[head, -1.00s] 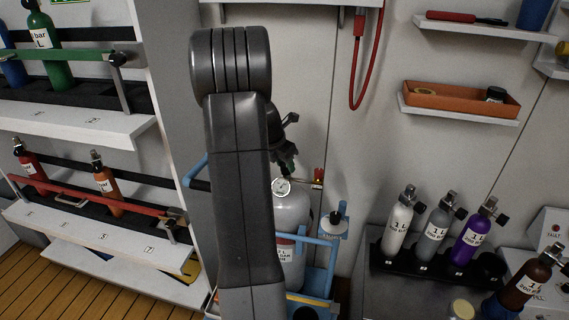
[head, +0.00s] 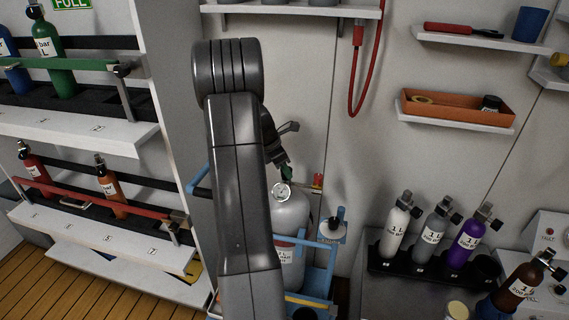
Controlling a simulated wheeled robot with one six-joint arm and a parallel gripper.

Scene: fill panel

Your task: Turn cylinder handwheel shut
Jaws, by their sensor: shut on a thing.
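A large grey cylinder (head: 291,222) stands upright in a blue cart (head: 322,265), right of my arm in the picture. A round white gauge (head: 281,191) sits at its top. The green handwheel (head: 287,173) shows just above the gauge, small and partly covered. My gripper (head: 284,166) points down at the top of the cylinder and is shut on the handwheel; its fingertips are small and dark here. My arm hides the left side of the cylinder and part of the cart.
A rack with small cylinders (head: 109,183) stands at the left. Several small bottles (head: 396,226) stand in a black holder at the right. An orange tray (head: 457,107) sits on a wall shelf, and a red hose (head: 356,75) hangs behind the cart.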

